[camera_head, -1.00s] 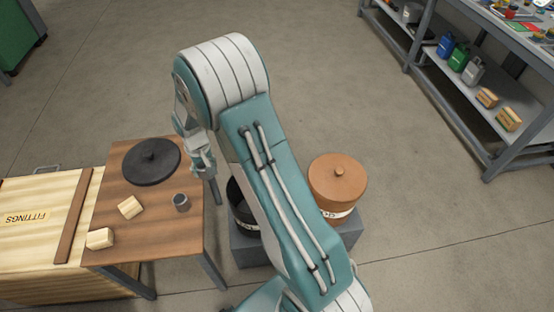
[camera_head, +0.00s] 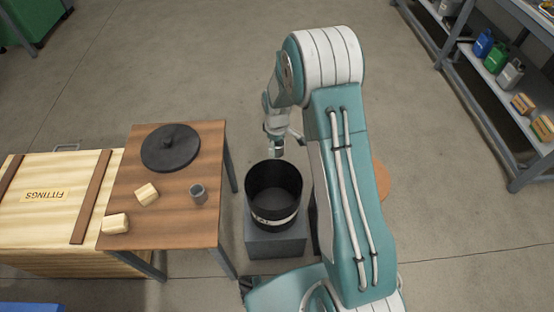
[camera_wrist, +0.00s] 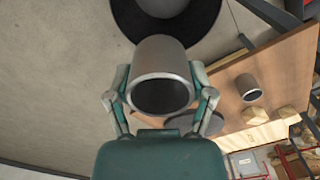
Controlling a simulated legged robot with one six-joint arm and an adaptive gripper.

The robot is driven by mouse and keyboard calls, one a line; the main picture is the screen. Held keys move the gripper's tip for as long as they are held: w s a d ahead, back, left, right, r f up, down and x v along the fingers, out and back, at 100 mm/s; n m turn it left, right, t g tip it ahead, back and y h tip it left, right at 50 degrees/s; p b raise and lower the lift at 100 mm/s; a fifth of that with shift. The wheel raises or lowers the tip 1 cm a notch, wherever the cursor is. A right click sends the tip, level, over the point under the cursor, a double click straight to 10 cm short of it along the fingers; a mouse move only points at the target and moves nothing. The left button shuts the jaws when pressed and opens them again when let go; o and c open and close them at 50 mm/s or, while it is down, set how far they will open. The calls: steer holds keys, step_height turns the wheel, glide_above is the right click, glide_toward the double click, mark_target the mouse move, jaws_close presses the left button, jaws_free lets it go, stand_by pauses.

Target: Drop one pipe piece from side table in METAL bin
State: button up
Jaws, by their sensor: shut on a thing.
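My gripper (camera_head: 277,140) is shut on a grey pipe piece (camera_head: 277,152) and holds it above the black open bin (camera_head: 273,220). In the wrist view the held pipe piece (camera_wrist: 160,55) sits between the two fingers (camera_wrist: 160,98), its open end facing the camera. The bin's dark rim (camera_wrist: 208,22) shows beyond it there. The bin's white label is too small to read surely. Another grey pipe piece (camera_head: 198,194) stands on the brown side table (camera_head: 180,225); it also shows in the wrist view (camera_wrist: 249,88).
A black lid (camera_head: 170,150) and two wooden blocks (camera_head: 147,194) lie on the side table. A FITTINGS crate (camera_head: 50,220) adjoins it. An orange-brown lidded bin (camera_head: 383,182) is mostly hidden behind my arm. A workbench (camera_head: 475,90) stands at right; open floor lies behind.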

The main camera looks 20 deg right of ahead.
steer(key=f+n, duration=0.1)
steer(key=n, duration=0.1)
steer(key=f+n, duration=0.1)
steer(key=n, duration=0.1)
steer(key=shift+w+a+f, duration=0.1)
steer(key=shift+w+f, duration=0.05)
steer(key=shift+w, duration=0.05)
step_height(320, 180, down, 13)
steer(key=n, duration=1.3)
steer(key=shift+w+n, duration=0.35)
steer(key=shift+n, duration=0.05)
steer(key=o, duration=1.2)
step_height(320, 180, up, 12)
steer(key=shift+f, duration=0.1)
